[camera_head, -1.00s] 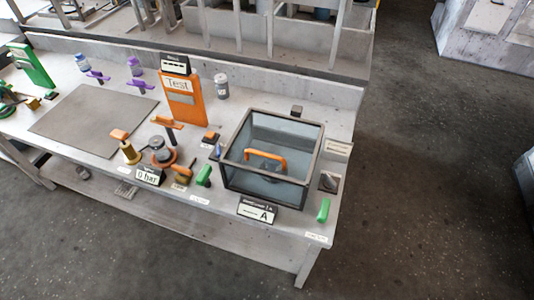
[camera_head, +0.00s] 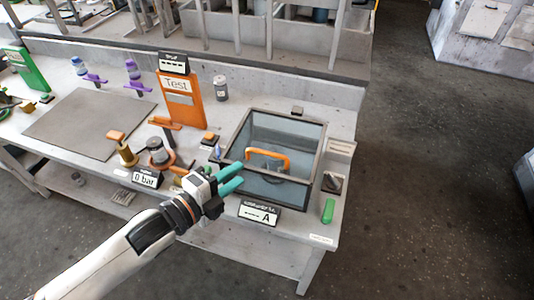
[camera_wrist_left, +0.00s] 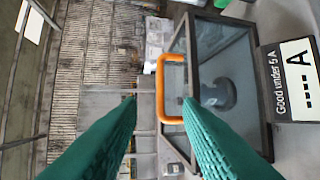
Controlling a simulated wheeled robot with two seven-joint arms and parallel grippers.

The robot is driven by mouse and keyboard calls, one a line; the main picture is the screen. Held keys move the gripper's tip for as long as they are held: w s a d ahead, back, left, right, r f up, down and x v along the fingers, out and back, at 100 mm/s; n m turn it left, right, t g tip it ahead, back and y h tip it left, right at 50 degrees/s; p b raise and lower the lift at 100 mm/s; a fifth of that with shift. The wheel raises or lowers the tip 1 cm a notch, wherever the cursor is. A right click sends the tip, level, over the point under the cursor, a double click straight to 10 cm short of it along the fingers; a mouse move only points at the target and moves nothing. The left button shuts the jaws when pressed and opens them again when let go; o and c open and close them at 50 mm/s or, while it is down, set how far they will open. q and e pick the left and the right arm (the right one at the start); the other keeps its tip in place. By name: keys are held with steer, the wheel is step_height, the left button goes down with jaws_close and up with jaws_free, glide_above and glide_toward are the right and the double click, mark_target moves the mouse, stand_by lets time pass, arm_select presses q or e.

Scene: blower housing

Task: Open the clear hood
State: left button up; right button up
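The clear hood (camera_head: 278,135) is a dark-framed transparent box at the right end of the bench, and it looks closed. Its orange handle (camera_head: 268,158) stands out on the front side. My left gripper (camera_head: 235,178) has teal fingers and is in front of the hood's lower left, apart from the handle as far as I can tell. In the left wrist view the handle (camera_wrist_left: 161,90) shows upright between and beyond the two spread, empty fingers (camera_wrist_left: 160,105). A dark round object (camera_wrist_left: 217,93) shows through the clear panel. My right gripper is in no view.
An ammeter sign (camera_head: 258,214) stands in front of the hood, with a green block (camera_head: 328,211) to its right. A pressure display (camera_head: 146,180), a round fixture (camera_head: 158,153) and an orange Test panel (camera_head: 181,101) stand left. A flat grey mat (camera_head: 90,122) lies farther left.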

mark_target(267, 152)
arm_select(q)
steer(key=p+x, duration=0.1)
steer(key=x, duration=1)
steer(key=shift+w+d+f+p, duration=0.1)
steer(key=shift+w+d+p, duration=0.1)
steer(key=shift+w+p, duration=0.1)
steer(key=shift+c, duration=0.5)
jaws_close()
